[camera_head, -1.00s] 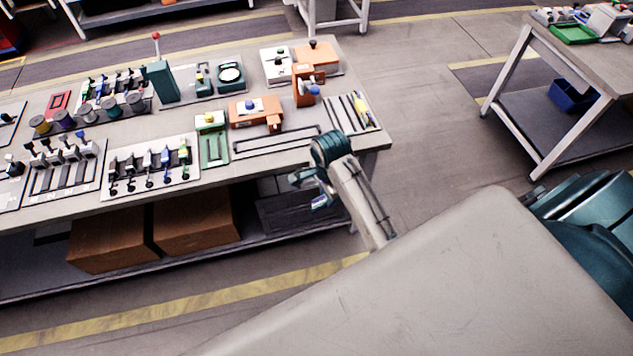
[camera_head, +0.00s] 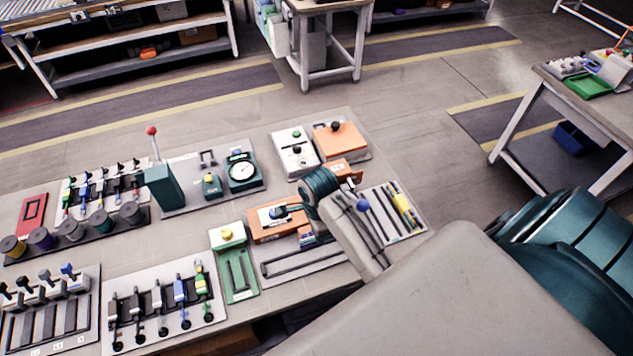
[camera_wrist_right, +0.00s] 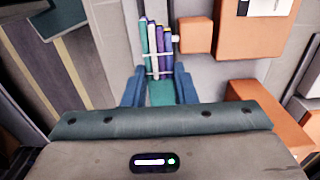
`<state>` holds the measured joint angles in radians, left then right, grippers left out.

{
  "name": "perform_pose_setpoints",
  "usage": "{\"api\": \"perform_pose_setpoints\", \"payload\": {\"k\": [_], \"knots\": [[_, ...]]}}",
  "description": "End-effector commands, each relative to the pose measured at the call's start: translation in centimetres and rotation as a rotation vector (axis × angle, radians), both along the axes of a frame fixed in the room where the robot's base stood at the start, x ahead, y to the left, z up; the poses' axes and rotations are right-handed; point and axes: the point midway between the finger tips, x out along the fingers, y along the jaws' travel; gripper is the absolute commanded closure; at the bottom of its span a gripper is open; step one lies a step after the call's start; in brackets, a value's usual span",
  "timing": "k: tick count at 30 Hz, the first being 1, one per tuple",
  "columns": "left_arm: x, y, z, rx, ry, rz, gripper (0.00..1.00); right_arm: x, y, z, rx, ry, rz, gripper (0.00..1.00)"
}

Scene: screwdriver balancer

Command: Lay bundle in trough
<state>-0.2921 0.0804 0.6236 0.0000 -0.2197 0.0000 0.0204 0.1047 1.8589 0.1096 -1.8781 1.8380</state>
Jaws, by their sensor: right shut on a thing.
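In the head view the small striped bundle (camera_head: 307,237) shows below my right wrist, beside the orange fixture (camera_head: 262,233). A pale plate with two long dark rails (camera_head: 305,264), which looks like the trough, lies in front of it. The bundle appears over its far part; I cannot tell whether it touches. My left gripper is not in view.
A green fixture with a yellow knob (camera_head: 238,265) stands left of the railed plate. An orange block (camera_wrist_right: 195,35) is close to the bundle's right side in the wrist view. A plate with dark and yellow bars (camera_head: 397,212) lies to the right, near the bench edge.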

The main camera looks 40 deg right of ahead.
Motion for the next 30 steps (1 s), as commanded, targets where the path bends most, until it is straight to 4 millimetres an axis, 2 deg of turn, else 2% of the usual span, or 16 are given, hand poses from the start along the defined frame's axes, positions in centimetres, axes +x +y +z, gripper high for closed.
{"api": "perform_pose_setpoints", "payload": {"k": [5,13,17,21,25,30], "knots": [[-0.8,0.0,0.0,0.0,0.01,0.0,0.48,-0.1,0.0,-0.7,-0.001,0.002,0.0,0.95],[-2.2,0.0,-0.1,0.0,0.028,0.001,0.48,0.0,0.0,-3.9,-0.001,0.002,0.0,0.95],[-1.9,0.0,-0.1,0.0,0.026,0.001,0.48,-0.1,0.0,-5.5,0.0,0.003,0.0,0.95],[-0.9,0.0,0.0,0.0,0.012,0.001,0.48,-0.1,0.0,-6.8,0.0,0.002,0.001,0.95],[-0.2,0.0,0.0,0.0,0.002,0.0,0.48,-0.1,0.0,-7.4,0.0,0.001,0.001,0.95],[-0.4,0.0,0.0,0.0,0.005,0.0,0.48,-0.1,0.0,-7.6,0.0,0.0,0.001,0.95]]}}
